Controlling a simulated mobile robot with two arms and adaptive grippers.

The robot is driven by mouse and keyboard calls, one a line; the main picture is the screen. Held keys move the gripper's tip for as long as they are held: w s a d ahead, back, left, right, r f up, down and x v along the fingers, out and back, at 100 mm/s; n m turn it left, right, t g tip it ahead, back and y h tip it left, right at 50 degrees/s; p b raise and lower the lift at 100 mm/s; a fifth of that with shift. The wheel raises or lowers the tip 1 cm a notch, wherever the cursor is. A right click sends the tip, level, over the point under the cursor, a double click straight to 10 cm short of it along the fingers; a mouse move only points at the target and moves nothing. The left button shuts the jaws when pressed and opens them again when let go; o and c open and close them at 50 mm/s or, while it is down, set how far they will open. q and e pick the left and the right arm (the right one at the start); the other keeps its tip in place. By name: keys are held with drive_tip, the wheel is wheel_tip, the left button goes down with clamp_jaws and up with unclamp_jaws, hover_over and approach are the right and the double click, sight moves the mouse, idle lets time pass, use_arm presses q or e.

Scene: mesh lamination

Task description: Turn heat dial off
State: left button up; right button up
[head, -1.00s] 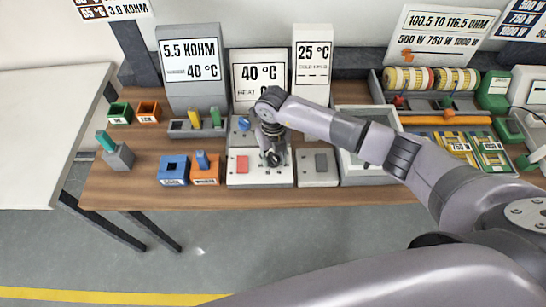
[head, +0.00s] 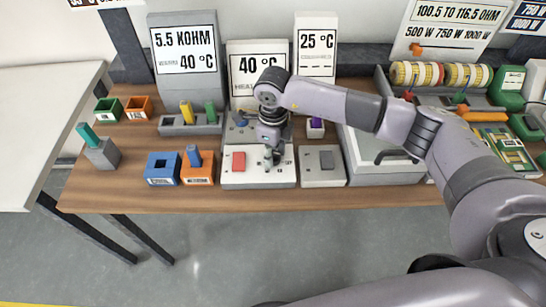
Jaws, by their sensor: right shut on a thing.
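The white heat control box (head: 230,180) stands at the front middle of the table, with a red switch (head: 238,161) on its top left. Behind it, the heat display (head: 245,55) reads 40 °C. My right gripper (head: 271,162) points down onto the right part of the box top, right of the red switch. It is shut on what appears to be the heat dial, which the fingers hide almost fully. I cannot read the dial's setting. My left gripper is not in view.
A grey-switched box (head: 322,180) stands close to the right, with a purple piece (head: 316,123) behind it. A blue holder (head: 164,179) and an orange holder (head: 196,180) stand to the left. My right arm passes over a grey-white tray (head: 385,176).

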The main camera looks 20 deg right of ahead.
drive_tip(key=shift+n, duration=0.3)
idle(0.4)
drive_tip(key=o, duration=1.2)
drive_tip(key=shift+c, duration=0.2)
wheel_tip(320, 180, up, 12)
